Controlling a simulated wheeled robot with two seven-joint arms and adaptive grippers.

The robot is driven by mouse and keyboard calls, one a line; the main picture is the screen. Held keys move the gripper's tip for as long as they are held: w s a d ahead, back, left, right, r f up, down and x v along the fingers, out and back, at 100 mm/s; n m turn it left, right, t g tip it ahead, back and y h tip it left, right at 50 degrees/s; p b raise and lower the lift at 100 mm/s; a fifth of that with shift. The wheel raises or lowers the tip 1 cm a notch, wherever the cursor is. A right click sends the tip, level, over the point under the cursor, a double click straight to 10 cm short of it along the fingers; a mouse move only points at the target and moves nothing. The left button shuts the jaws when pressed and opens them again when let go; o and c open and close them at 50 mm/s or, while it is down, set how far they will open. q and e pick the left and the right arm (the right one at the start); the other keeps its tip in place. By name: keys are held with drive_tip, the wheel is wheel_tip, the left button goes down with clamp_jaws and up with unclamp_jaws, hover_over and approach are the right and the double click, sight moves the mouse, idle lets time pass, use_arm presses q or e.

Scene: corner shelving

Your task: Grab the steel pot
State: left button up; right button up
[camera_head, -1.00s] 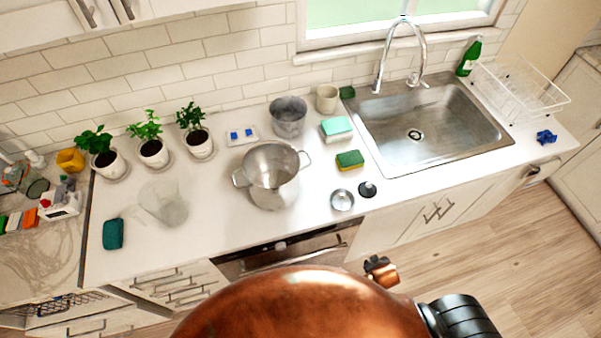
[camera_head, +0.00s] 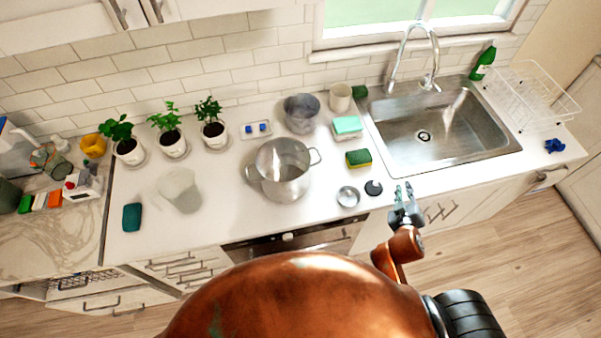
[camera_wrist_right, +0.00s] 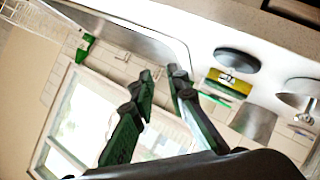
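The steel pot (camera_head: 283,183) stands upright and open on the white counter in the head view, with a loop handle on each side. It looks empty. My right gripper (camera_head: 404,190) is in front of the counter's edge, to the right of the pot and lower in the picture, well apart from it. In the right wrist view its two green-and-black fingers (camera_wrist_right: 162,76) show a gap between their tips, with nothing held. I cannot make out the steel pot for certain in that view. My left gripper is not in view.
A steel lid (camera_head: 348,197) and a black round piece (camera_head: 373,188) lie between pot and gripper. A translucent container (camera_head: 180,190) stands left. The sink (camera_head: 440,130) is at right.

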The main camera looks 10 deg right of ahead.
drive_tip(key=w+a+r+n+t+y, duration=0.4)
drive_tip(key=w+a+r+n+t, duration=0.2)
drive_tip(key=w+a+r+n, duration=0.3)
drive_tip(key=n+g+y, duration=0.2)
drive_tip(key=n+y, duration=0.8)
drive_tip(key=n, duration=0.1)
approach(318, 156)
drive_tip(key=x, duration=0.4)
drive_tip(key=shift+n, duration=0.3)
drive_tip(key=x, duration=0.4)
drive_tip(key=p+x, duration=0.1)
drive_tip(key=x, duration=0.1)
drive_tip(key=shift+f, duration=0.3)
drive_tip(key=x, duration=0.5)
drive_tip(key=shift+w+a, duration=0.15)
drive_tip(key=shift+a, duration=0.05)
drive_tip(key=shift+c, duration=0.2)
clamp_jaws()
